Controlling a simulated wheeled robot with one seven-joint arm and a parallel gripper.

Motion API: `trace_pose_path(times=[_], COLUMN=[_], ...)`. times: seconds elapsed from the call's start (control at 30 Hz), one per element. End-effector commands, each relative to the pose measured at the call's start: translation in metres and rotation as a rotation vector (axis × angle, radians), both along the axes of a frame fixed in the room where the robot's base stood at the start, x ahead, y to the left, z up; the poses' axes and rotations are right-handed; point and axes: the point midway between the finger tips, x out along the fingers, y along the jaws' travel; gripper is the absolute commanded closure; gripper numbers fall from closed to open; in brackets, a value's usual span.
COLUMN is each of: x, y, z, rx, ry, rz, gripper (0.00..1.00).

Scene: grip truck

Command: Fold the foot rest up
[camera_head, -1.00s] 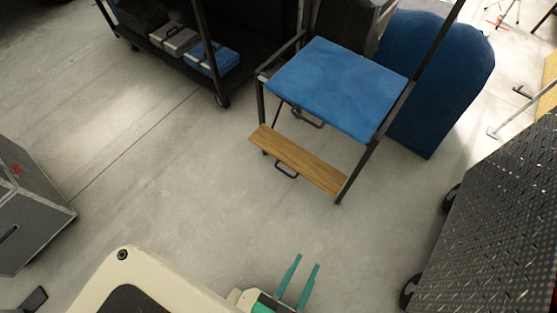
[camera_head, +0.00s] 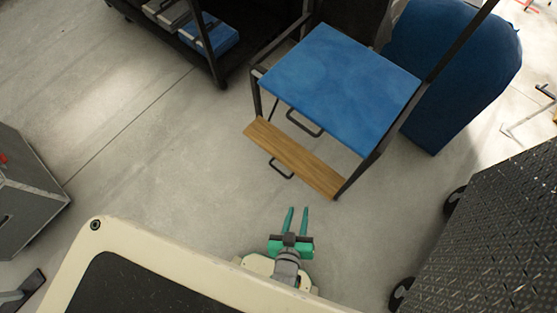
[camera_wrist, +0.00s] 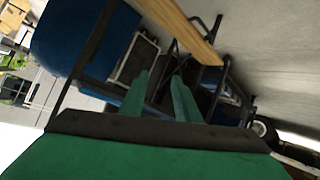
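The foot rest is a wooden board (camera_head: 292,158) at the front of a dark metal frame, folded out below a blue seat (camera_head: 343,88). A dark handle (camera_head: 281,169) hangs at its front edge. My gripper (camera_head: 296,210) has two green fingers, held apart with nothing between them. It is in front of the board, short of it, and not touching. In the wrist view the board (camera_wrist: 185,28) shows tilted at the top, beyond the open fingers (camera_wrist: 162,90).
A dark cart (camera_head: 222,62) with cases stands at the back left. A blue rounded panel (camera_head: 455,75) is behind the seat. A dark patterned case (camera_head: 480,240) on wheels stands at the right, a grey case (camera_head: 25,195) at the left. The floor before the foot rest is clear.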

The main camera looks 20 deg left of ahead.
Motion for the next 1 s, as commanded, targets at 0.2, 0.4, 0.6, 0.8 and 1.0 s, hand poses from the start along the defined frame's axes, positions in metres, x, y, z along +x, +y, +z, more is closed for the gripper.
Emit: trace_pose_path(times=[0.2,0.4,0.6,0.8,1.0], x=[0.055,0.103,0.147,0.179,0.192], y=[0.008,0.025,0.058,0.104,0.139], z=[-0.081,-0.135,-0.168,-0.178,-0.174], rx=[-0.178,-0.326,-0.454,-0.553,-0.609], ry=[0.164,0.322,0.481,0.631,0.735], rz=[0.134,0.252,0.381,0.517,0.616], gripper=[0.71,0.71,0.71,0.71,0.71])
